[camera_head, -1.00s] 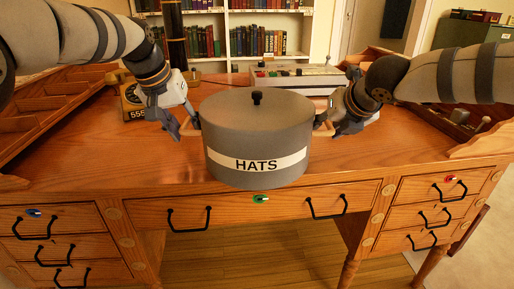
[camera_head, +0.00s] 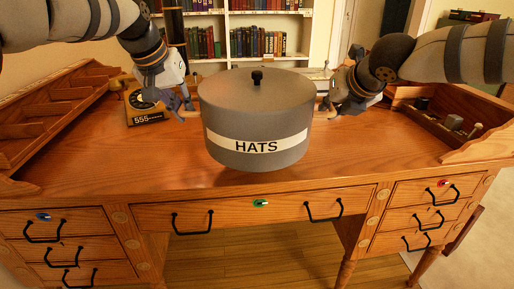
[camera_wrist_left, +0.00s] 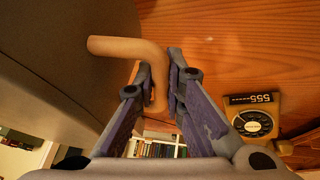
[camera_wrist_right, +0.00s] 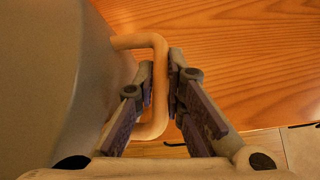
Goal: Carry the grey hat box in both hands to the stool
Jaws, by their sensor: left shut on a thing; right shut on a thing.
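The grey hat box (camera_head: 257,110) is round and lidded, with a dark knob on top and a white band reading HATS. It is upright and appears held just above the wooden desk (camera_head: 330,165). My left gripper (camera_head: 188,112) is shut on its wooden side handle (camera_wrist_left: 158,75) at the box's left. My right gripper (camera_head: 328,106) is shut on the opposite handle (camera_wrist_right: 160,90) at the right. The wrist views show each handle between the fingers, with the box wall (camera_wrist_right: 50,70) beside. The stool is not recognisable in any view.
A yellow telephone (camera_head: 140,103) marked 555 stands on the desk at left, near my left gripper. Slotted organisers (camera_head: 60,110) line the left side, and a tray of small items (camera_head: 440,118) the right. Bookshelves (camera_head: 270,35) are behind. The desk front is clear.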

